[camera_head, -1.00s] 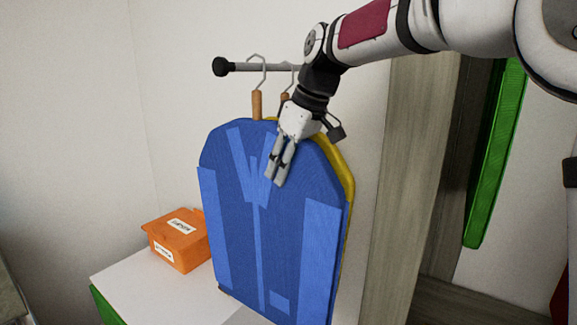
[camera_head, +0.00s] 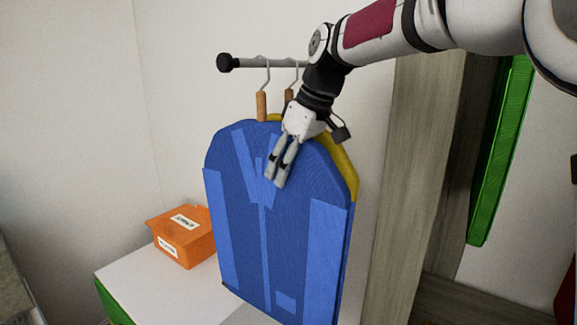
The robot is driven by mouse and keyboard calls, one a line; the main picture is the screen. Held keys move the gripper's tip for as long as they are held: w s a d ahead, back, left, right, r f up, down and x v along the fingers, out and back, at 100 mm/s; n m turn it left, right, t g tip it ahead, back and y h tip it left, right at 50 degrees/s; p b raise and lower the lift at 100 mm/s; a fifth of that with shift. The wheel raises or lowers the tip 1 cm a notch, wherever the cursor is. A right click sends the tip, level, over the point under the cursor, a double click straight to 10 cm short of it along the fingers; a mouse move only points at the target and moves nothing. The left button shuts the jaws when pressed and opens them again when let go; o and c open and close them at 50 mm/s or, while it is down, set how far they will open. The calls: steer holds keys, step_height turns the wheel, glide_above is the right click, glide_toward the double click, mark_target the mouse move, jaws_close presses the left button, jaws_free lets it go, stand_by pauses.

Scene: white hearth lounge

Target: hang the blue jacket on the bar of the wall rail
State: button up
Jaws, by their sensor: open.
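The blue jacket (camera_head: 238,230) is a flat panel with lighter blue strips, upright below the bar of the wall rail (camera_head: 283,62). Its hanger (camera_head: 262,105) has a wooden grip and a metal hook. The hook reaches up to the bar and appears to be over it. My gripper (camera_head: 274,182) is open in front of the jacket's upper part, fingers pointing down. I cannot tell whether the fingers touch the jacket. My wrist hides the right part of the bar.
A yellow garment (camera_head: 345,168) hangs behind the jacket, with a second hanger (camera_head: 289,95) beside the first. An orange box (camera_head: 186,240) stands on a white-topped cabinet (camera_head: 150,285) at lower left. A wooden panel (camera_head: 408,180) and a green panel (camera_head: 498,150) are at right.

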steer(key=v, duration=1)
steer(key=shift+d+r, duration=0.2)
steer(key=shift+r, duration=0.15)
steer(key=shift+s+d+r, duration=0.15)
steer(key=shift+s+r, duration=0.15)
steer(key=shift+r, duration=0.2)
steer(key=s+d+f+m+t+h, duration=0.1)
steer(key=s+d+f+m, duration=0.2)
steer(key=s, duration=0.6)
steer(key=s+d+f+m+t+h, duration=0.1)
steer(key=s+d+f+m, duration=0.3)
steer(key=s+f, duration=0.4)
steer(key=s+d+f+m+h, duration=0.1)
steer(key=s+d+f+m, duration=0.2)
steer(key=s+d+f, duration=0.3)
steer(key=s, duration=0.4)
steer(key=shift+s+f+t, duration=0.25)
steer(key=shift+s+t, duration=0.05)
steer(key=shift+t, duration=0.1)
